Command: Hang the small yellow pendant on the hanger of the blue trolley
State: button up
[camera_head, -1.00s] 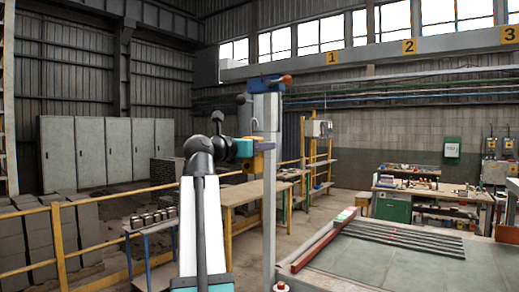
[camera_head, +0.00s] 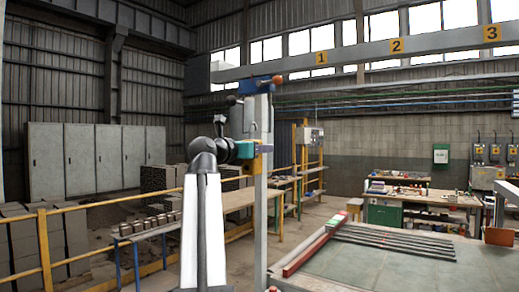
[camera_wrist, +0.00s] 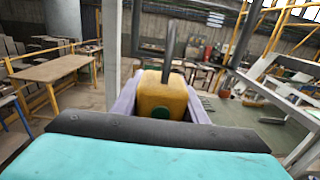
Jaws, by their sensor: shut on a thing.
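The small yellow pendant (camera_wrist: 163,98) is a rounded yellow block with a grey hook rising from its top and a green round mark on its face. My gripper (camera_wrist: 165,108) has its purple jaws shut on the block, and the hook stands up free in the wrist view. In the head view my gripper (camera_head: 250,151) is at the grey post, below the blue trolley (camera_head: 257,86) at the post's top. The pendant shows there only as a small yellow patch (camera_head: 264,148). The trolley has an orange-brown knob. I cannot clearly tell its hanger from the pendant's hook, or whether they touch.
The grey post (camera_head: 262,210) stands close beside my gripper. A yellow railing (camera_head: 90,205) and a wooden workbench (camera_head: 225,205) are on the left. A wide green-grey table (camera_head: 375,265) with dark bars and a red beam lies right of the post.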

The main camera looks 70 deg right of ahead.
jog(key=shift+f, duration=0.75)
jog(key=o, duration=1.4)
jog(key=shift+f, duration=0.1)
jog(key=b+v, duration=0.3)
jog(key=v, duration=1)
jog(key=shift+a, duration=0.4)
